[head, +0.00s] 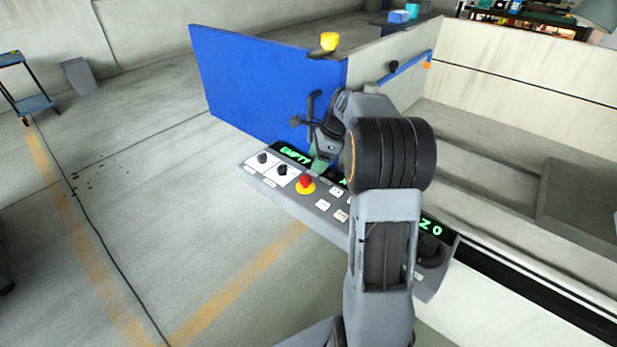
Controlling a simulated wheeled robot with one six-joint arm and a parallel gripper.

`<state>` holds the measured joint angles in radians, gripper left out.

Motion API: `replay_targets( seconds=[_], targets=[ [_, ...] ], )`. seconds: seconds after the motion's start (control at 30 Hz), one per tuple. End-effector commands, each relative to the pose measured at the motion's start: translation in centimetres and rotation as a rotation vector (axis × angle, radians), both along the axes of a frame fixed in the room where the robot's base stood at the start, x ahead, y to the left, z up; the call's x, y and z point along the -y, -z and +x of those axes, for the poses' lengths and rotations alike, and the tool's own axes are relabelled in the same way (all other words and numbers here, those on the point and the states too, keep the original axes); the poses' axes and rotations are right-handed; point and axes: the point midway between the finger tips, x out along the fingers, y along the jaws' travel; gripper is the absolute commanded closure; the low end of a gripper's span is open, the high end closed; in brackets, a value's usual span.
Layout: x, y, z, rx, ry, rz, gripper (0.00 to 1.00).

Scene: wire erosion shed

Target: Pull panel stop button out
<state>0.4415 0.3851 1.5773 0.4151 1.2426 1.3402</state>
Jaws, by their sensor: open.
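The panel stop button (306,181) is a red mushroom head on a yellow ring, on the grey sloped control panel (263,178). It stands near the panel's left part, right of two black knobs. Whether it is pushed in or out is too small to tell. My gripper (318,168) is just above and behind the button in the head view, apart from it as far as I can see. It is open and empty. My arm hides the middle of the panel.
A blue board (265,85) stands upright behind the panel and gripper, with a yellow knob (329,41) above it. White keys (322,204) lie right of the button. A large black knob (430,248) is at the panel's right end.

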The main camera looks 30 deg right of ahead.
Motion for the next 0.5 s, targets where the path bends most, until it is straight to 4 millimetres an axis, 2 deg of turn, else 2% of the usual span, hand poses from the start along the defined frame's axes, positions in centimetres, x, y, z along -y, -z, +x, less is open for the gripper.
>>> replay_targets(
  seconds=[0.03, 0.2, 0.5],
  targets=[
    [-0.4, 1.0, 0.1, -0.003, -0.002, 0.002, 0.34],
    [-1.4, 3.6, 0.4, -0.003, -0.001, 0.001, 0.34],
    [-2.3, 5.9, 0.8, -0.001, -0.001, -0.001, 0.34]
  ],
)
